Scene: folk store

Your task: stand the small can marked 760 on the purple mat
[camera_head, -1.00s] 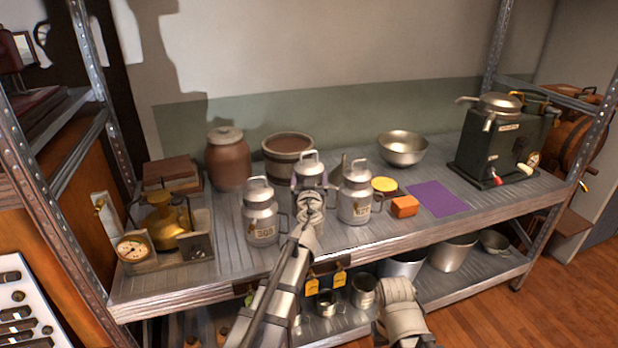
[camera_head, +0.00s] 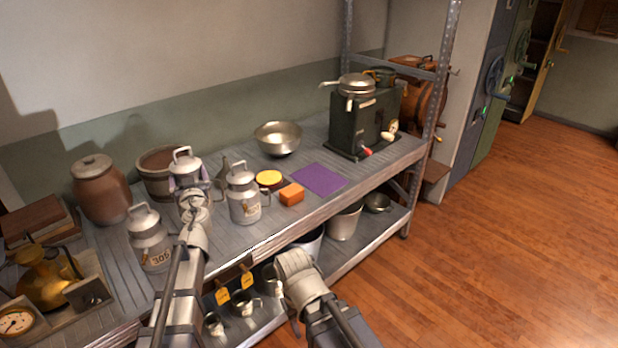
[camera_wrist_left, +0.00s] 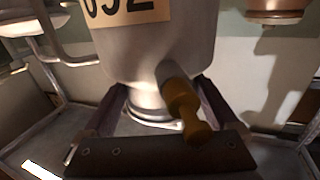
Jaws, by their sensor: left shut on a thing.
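My left gripper (camera_head: 187,185) is shut on a grey metal can (camera_head: 185,168) with a top handle, held upright among the other cans. In the left wrist view the held can (camera_wrist_left: 160,50) shows a partly cut-off label ending in what looks like 92, and a brass tap. The fingers (camera_wrist_left: 155,115) close around its lower part. A similar can (camera_head: 150,240), label seemingly 305, stands to its left. Another can (camera_head: 244,196) stands to its right, label unreadable. I cannot make out 760 anywhere. The purple mat (camera_head: 320,179) lies bare on the shelf further right. My right gripper's fingers are not visible.
An orange block (camera_head: 291,194) and a yellow-topped tin (camera_head: 268,178) lie between the right can and the mat. A brown jar (camera_head: 101,190) and wooden tub (camera_head: 158,175) stand back left.

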